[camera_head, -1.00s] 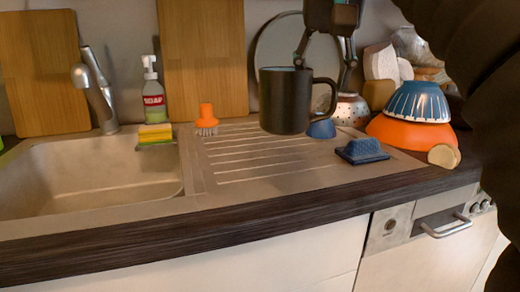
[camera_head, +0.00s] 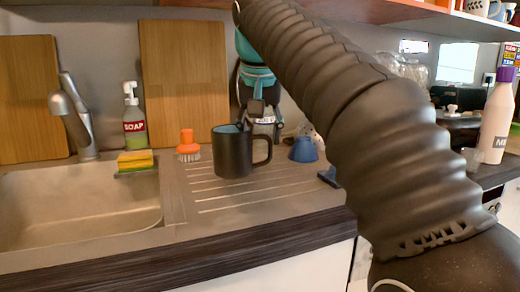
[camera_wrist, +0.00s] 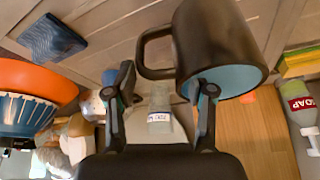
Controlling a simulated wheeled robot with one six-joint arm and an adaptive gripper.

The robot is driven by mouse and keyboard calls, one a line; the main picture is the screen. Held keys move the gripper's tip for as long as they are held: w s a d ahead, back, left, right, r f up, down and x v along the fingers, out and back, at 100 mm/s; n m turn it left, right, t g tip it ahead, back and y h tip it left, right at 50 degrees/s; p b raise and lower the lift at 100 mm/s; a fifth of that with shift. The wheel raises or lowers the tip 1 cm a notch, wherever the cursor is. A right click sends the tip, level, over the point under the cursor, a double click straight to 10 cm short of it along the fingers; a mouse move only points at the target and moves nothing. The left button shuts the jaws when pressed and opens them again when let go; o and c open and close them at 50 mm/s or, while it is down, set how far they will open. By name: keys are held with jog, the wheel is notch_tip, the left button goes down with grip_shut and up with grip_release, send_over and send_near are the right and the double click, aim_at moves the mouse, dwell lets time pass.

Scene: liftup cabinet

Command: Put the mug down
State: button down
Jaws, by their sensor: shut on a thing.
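The dark mug (camera_head: 232,155), with a pale blue inside, is upright over the ridged drainboard (camera_head: 185,215) right of the sink. Its base looks at or very near the surface; I cannot tell whether it touches. Its handle points right. My gripper (camera_head: 258,118) is above the mug's right side and shut on it. In the wrist view the mug (camera_wrist: 222,35) is at the top, with its rim toward the camera. The fingers of my gripper (camera_wrist: 163,88) are at the handle side, one at the rim and one beyond the handle. The exact contact is partly hidden.
An orange brush (camera_head: 188,148), a sponge (camera_head: 136,160) and a soap bottle (camera_head: 134,118) stand left of the mug. Bowls (camera_wrist: 30,95) also show in the wrist view. Drainboard left and front of the mug is clear.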

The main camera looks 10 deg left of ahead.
aim_at(260, 163)
jog(key=shift+f+b, duration=0.5)
jog(key=shift+f, duration=1.15)
jog(key=shift+f, duration=0.15)
jog(key=shift+c, duration=2)
grip_release()
jog(key=p+v, duration=0.1)
jog(key=v, duration=0.6)
jog(key=shift+r, duration=0.35)
jog(key=shift+s, duration=0.15)
